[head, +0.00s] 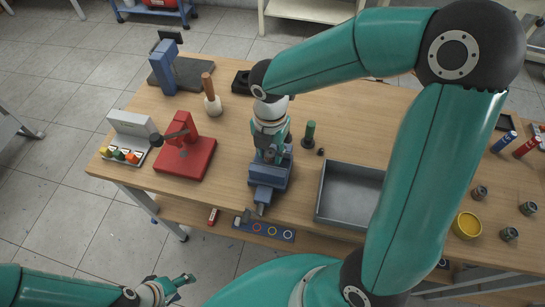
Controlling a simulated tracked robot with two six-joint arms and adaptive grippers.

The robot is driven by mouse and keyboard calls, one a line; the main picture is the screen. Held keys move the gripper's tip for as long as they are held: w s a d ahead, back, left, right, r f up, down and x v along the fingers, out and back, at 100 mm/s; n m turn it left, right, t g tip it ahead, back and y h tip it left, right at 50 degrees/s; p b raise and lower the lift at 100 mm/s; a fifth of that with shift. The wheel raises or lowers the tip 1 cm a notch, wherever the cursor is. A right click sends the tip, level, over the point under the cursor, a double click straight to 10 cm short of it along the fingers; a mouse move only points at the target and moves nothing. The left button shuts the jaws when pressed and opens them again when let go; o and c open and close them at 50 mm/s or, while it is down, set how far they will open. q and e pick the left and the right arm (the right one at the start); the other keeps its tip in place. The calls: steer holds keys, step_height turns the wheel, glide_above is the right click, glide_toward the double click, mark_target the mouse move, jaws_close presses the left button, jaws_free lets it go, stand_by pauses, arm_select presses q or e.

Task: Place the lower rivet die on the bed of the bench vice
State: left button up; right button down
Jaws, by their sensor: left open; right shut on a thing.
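The blue bench vice (265,194) stands near the front edge of the table, its handle end towards me. My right gripper (271,155) points down over the back part of the vice. It is shut on a small piece that its fingers and wrist hide; I take it as the lower rivet die. I cannot tell whether this piece touches the vice bed. My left gripper (178,284) is open and empty at the lower left, in front of the table and far from the vice.
A red press (186,158) stands left of the vice. A green-handled tool (310,132) and a small dark piece (321,152) stand right of it. A grey tray (345,193) lies further right, partly behind my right arm. A wooden-handled tool (211,98) stands behind.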

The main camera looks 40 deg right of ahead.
mark_target(271, 159)
steer(key=shift+f, duration=1.85)
steer(key=c, duration=0.8)
jaws_free()
steer(key=shift+f, duration=0.1)
steer(key=shift+r, duration=0.2)
step_height(271, 159, up, 12)
steer(key=shift+f+p, duration=0.1)
steer(key=shift+p, duration=0.2)
